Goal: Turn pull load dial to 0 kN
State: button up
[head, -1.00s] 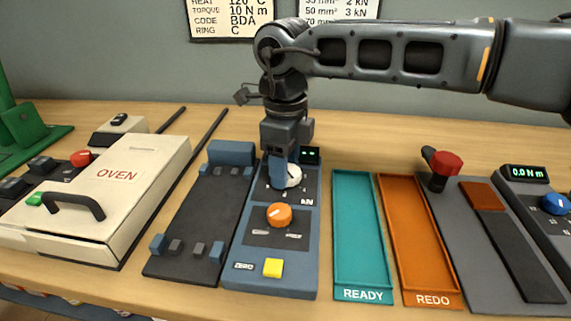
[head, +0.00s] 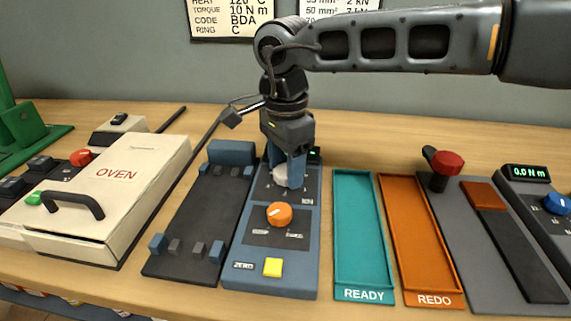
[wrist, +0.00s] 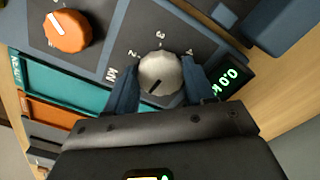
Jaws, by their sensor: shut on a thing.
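The pull load dial (head: 280,176) is a pale round knob on the blue-grey kN panel (head: 247,279). In the wrist view the dial (wrist: 161,74) shows between my fingers, with a dark pointer line aimed at the lower left. Scale digits 2, 3 and probably 4 show around it; the 0 mark cannot be made out. My gripper (head: 288,172) points down over the dial and is shut on it; in the wrist view its blue fingers (wrist: 161,85) are on both sides of the knob. A small display (wrist: 232,81) reads 0.0 k, with its end cut off.
On the same panel are an orange knob (head: 279,214) and a yellow button (head: 272,267) marked ZERO. A dark fixture (head: 192,217) lies left, with the oven (head: 118,180) beyond. A teal READY tray (head: 363,295) and orange REDO tray (head: 433,300) lie right.

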jog(key=n, duration=0.7)
dwell(0.6)
jog(key=o, duration=1)
jog(key=shift+d, duration=0.1)
jog(key=shift+o, duration=0.2)
jog(key=shift+r, duration=3.9)
jog(key=shift+s, duration=0.1)
